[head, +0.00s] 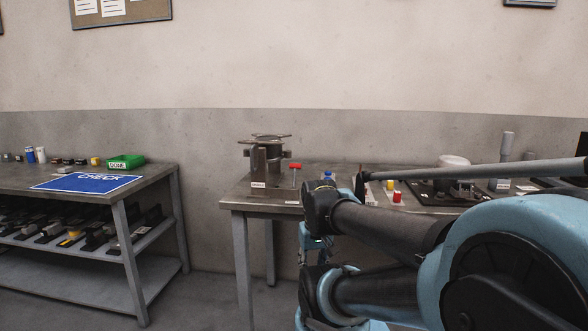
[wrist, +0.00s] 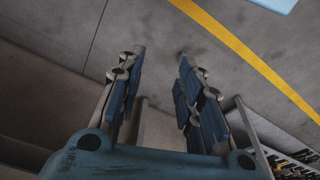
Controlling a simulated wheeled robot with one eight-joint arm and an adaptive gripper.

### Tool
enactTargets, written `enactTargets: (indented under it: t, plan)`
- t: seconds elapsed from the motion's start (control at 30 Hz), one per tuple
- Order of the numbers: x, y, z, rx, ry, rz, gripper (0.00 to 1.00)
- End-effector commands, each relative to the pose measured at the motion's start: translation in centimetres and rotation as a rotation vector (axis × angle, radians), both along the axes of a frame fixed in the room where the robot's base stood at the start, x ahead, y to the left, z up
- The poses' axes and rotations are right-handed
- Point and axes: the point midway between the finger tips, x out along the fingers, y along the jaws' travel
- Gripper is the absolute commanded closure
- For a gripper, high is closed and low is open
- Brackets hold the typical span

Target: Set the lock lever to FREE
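A metal fixture (head: 265,159) with a round plate on top stands on the left part of the workbench (head: 236,198) in the head view. A thin upright lever (head: 295,176) with a red grip (head: 296,166) is just right of it. It looks like the lock lever, but its label and setting are too small to read. My gripper (wrist: 162,62) is open and empty in the wrist view, its two fingers apart over bare floor. In the head view my arm is in front of the bench and hides part of it; the gripper is mostly hidden there.
A side table (head: 160,174) at left holds a blue CHECK mat (head: 88,183), a green DONE bin (head: 125,162) and small parts. A red part (head: 397,196) and a dark plate with a pale dome (head: 454,162) are on the bench's right. Floor between the tables is clear.

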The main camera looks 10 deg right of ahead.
Motion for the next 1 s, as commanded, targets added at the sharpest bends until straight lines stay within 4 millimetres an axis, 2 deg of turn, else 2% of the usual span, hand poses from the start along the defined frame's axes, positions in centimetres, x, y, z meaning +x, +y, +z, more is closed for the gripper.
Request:
enactTargets:
  t: [0.07,0.1,0.17,0.23,0.37,0.7,1.0]
  plan:
    - [0.0,0.0,0.0,0.000,0.000,0.000,0.67]
    - [0.0,0.0,0.0,0.000,0.000,0.000,0.62]
    - [-0.6,0.0,0.6,0.001,-0.009,0.003,0.62]
    - [-0.4,0.0,1.3,0.002,-0.008,0.018,0.62]
    - [1.4,0.3,4.3,0.009,0.008,0.080,0.62]
    - [9.8,0.1,16.0,0.061,0.049,0.390,0.62]
    - [18.3,-1.4,25.0,0.121,0.039,0.679,0.62]
